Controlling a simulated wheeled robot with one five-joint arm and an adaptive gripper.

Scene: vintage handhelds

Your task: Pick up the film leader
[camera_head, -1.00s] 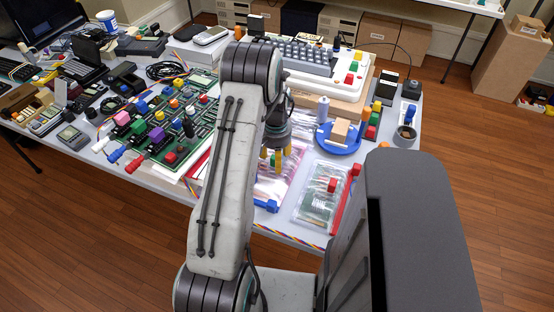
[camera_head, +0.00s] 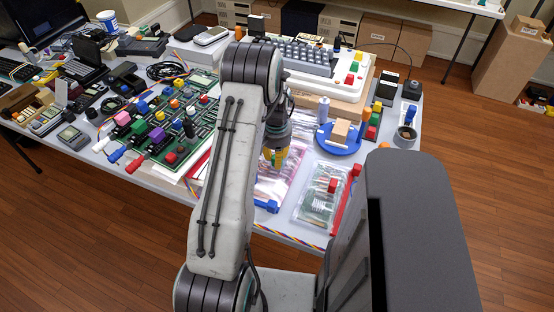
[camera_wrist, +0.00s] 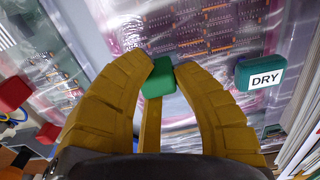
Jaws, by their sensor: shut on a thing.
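My gripper (camera_head: 275,162) is above the clear bags near the table's front edge. In the wrist view, its yellow fingers (camera_wrist: 164,66) are shut on a small green block (camera_wrist: 158,77). I cannot tell whether this block is, or is part of, the film leader; nothing else in view is clearly a film leader. A bag with a purple circuit board (camera_wrist: 205,28) lies below. Whether the block is clear of the bag cannot be told.
A bagged green board (camera_head: 315,207) with a red block (camera_head: 332,184) is nearby. A blue round stand (camera_head: 338,143) and a large green circuit board (camera_head: 165,130) flank the gripper.

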